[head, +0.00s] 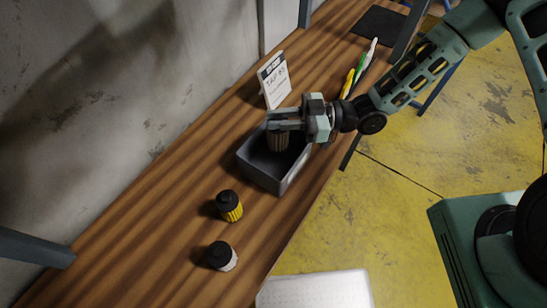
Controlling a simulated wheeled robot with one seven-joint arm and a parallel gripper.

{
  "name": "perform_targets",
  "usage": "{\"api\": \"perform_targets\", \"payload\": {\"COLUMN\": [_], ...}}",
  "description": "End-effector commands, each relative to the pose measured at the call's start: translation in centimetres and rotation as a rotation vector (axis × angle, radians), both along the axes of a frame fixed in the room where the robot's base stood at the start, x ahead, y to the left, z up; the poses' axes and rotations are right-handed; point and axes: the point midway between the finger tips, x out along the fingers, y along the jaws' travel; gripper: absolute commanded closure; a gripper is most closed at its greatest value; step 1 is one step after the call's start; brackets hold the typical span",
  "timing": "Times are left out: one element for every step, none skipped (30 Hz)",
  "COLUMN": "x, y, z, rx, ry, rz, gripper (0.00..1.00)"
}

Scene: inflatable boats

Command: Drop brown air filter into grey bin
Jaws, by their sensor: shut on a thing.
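The grey bin (265,178) is an open box on the wooden bench, near the middle of the head view. My gripper (284,122) is over the back part of the bin, with its fingers pointing left. It is shut on the brown air filter (278,142), a ribbed cylinder that hangs upright below the fingers. The filter's lower part overlaps the bin's dark interior; I cannot tell how far it is inside or whether it touches the bin. The fingers hide its top.
A yellow filter with a black cap (230,207) and a white one with a black cap (220,256) stand in front of the bin. A white sign (273,80) stands behind it. Coloured tools (360,68) lie farther back, near a dark mat (380,25). A concrete wall borders the bench.

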Motion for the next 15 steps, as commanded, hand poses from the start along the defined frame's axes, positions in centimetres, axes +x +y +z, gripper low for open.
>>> {"api": "perform_targets", "payload": {"x": [0.02,0.02,0.03,0.03,0.03,0.03,0.03,0.03,0.02,0.02,0.02,0.02,0.02,0.02,0.02], "y": [0.0,0.01,0.0,0.0,0.0,0.0,0.0,0.0,0.0,0.0,0.0,0.0,0.0,0.01,0.01], "z": [-0.81,-1.05,-1.3,-1.43,-1.53,-1.6,-1.62,-1.62,-1.61,-1.59,-1.58,-1.57,-1.57,-1.57,-1.56], "rx": [0.001,0.001,0.001,0.001,0.001,0.001,0.001,0.001,0.001,0.001,0.001,0.001,0.001,0.001,0.001], "ry": [0.001,0.001,0.0,0.0,0.0,0.0,0.0,0.0,-0.001,-0.001,-0.001,-0.001,0.0,-0.001,-0.001], "rz": [-0.001,-0.001,-0.001,-0.001,-0.001,-0.001,-0.001,-0.001,-0.001,-0.001,-0.001,-0.001,-0.001,-0.001,-0.001], "gripper": [1.0,1.0,1.0,1.0,1.0,1.0,1.0,1.0,1.0,1.0,1.0,1.0,1.0,0.76,0.64]}}
